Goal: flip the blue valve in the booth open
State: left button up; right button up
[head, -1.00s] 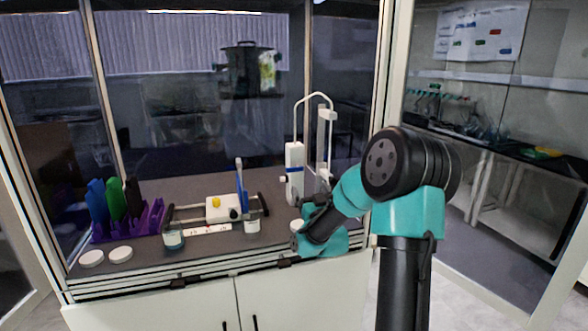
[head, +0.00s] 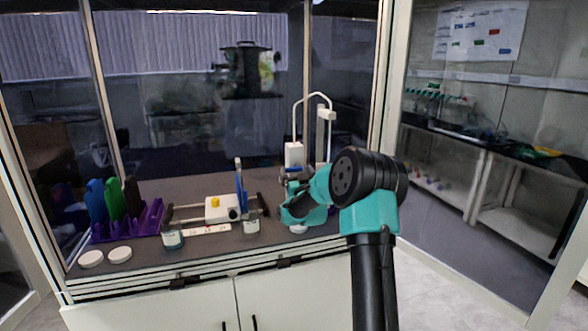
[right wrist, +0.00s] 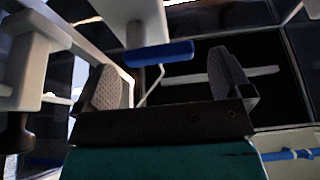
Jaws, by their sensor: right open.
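The blue valve (right wrist: 158,53) shows in the right wrist view as a blue bar on the underside of a white body. In the head view it is mostly hidden behind my right gripper; the white apparatus (head: 294,154) stands upright at the right of the booth. My right gripper (right wrist: 170,82) is open, with its two fingers spread to either side of the bar's line. The bar appears beyond the fingertips, with no clear contact. In the head view my right gripper (head: 292,178) is in front of the white apparatus. My left gripper is not in view.
A purple rack (head: 150,222) with coloured items stands at the booth's left. White lids (head: 120,254), a jar (head: 172,238) and a small white device (head: 222,207) lie on the booth floor. A tall white post (head: 325,135) rises behind my gripper.

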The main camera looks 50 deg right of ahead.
jog(key=shift+x, duration=1.5)
jog(key=c, duration=0.9)
